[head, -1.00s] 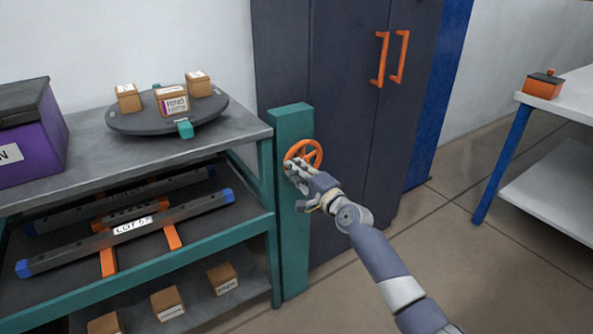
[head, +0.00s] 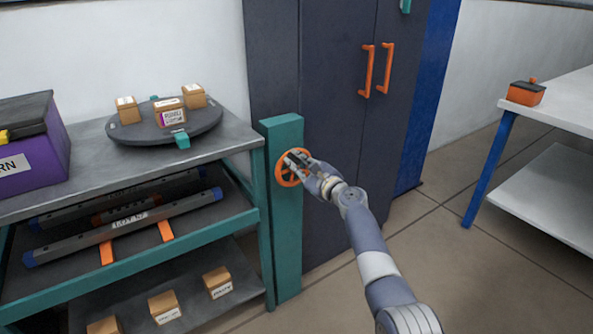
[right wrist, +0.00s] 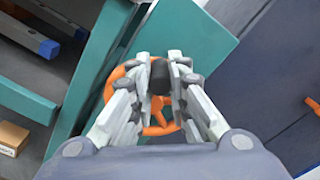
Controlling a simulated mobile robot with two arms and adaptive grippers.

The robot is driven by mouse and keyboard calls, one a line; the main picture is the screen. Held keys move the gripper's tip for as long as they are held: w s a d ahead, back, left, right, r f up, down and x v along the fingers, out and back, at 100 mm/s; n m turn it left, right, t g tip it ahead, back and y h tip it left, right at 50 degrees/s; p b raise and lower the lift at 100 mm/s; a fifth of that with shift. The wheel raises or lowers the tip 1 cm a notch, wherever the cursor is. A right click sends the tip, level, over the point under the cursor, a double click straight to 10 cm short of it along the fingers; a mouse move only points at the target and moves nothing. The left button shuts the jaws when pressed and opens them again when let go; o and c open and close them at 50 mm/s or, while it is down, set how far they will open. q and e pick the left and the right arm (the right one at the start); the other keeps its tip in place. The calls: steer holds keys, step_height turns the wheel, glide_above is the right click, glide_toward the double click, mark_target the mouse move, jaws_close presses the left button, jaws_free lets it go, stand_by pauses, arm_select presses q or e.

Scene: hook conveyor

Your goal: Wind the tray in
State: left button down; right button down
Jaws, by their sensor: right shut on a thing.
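The orange handwheel (head: 280,173) sits on the teal post (head: 284,235) at the shelf's right end. My right gripper (head: 298,160) is shut on the wheel's dark knob (right wrist: 160,74), at the upper part of the rim in the right wrist view. The fingers hide part of the wheel. My left gripper is not in view.
A round grey turntable (head: 130,132) with several cartons and a purple bin (head: 40,150) stand on the shelf top. Cartons (head: 218,282) sit on the bottom shelf. A dark cabinet (head: 330,120) stands behind the post. A white table (head: 570,100) is at right; floor between is clear.

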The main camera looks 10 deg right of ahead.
steer(key=shift+w+d+r+m, duration=0.15)
steer(key=shift+d+r+m, duration=0.15)
steer(key=shift+m, duration=0.5)
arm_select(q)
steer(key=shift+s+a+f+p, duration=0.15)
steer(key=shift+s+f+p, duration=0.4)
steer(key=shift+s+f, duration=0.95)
arm_select(e)
steer(key=shift+w+d+m, duration=0.15)
steer(key=shift+d+m, duration=0.4)
steer(key=shift+m, duration=0.35)
steer(key=c, duration=1.5)
jaws_free()
steer(key=shift+f, duration=0.1)
steer(key=v, duration=1.2)
